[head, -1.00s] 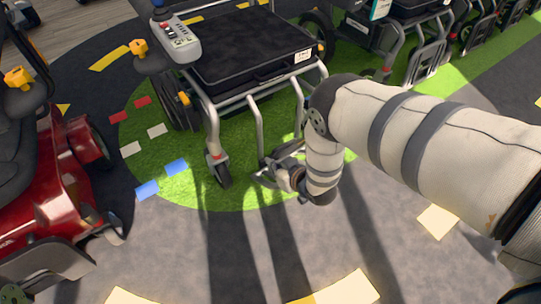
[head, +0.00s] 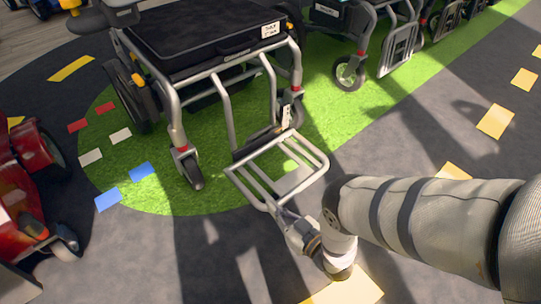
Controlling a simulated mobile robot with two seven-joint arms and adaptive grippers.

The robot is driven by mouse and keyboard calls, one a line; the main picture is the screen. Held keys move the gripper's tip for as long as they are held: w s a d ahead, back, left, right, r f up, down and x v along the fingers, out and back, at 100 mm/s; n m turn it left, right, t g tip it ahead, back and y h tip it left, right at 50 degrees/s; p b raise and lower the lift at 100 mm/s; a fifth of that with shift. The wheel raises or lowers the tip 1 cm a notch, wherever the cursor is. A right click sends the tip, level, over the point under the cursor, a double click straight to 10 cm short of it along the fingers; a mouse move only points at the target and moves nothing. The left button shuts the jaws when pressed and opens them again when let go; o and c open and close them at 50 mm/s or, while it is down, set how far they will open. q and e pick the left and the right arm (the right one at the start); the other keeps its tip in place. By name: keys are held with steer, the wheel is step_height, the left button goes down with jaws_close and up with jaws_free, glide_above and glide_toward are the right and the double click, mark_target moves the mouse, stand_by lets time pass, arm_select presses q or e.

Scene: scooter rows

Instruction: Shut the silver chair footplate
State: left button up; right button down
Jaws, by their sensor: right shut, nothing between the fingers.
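The silver chair (head: 222,88) stands on the green patch, with a black seat and silver tube frame. Its footplate (head: 278,170), a silver barred frame, is folded out below the seat front and points toward me, looking roughly level. My right gripper (head: 283,213) is shut and empty at the footplate's near edge. Its fingertips look close to or just under that edge; I cannot tell whether they touch. My left gripper is not in view.
A red scooter (head: 28,190) stands at the left edge. Another chair (head: 352,40) with its footplate (head: 399,50) upright stands behind to the right, with more in its row. The grey floor in front and to the right is clear.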

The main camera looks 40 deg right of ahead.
steer(key=shift+s+f+b, duration=0.15)
steer(key=shift+f+b, duration=0.2)
steer(key=shift+f, duration=0.35)
steer(key=shift+s+f+b, duration=0.1)
steer(key=shift+f+b, duration=0.25)
steer(key=shift+f, duration=0.35)
steer(key=shift+f, duration=0.1)
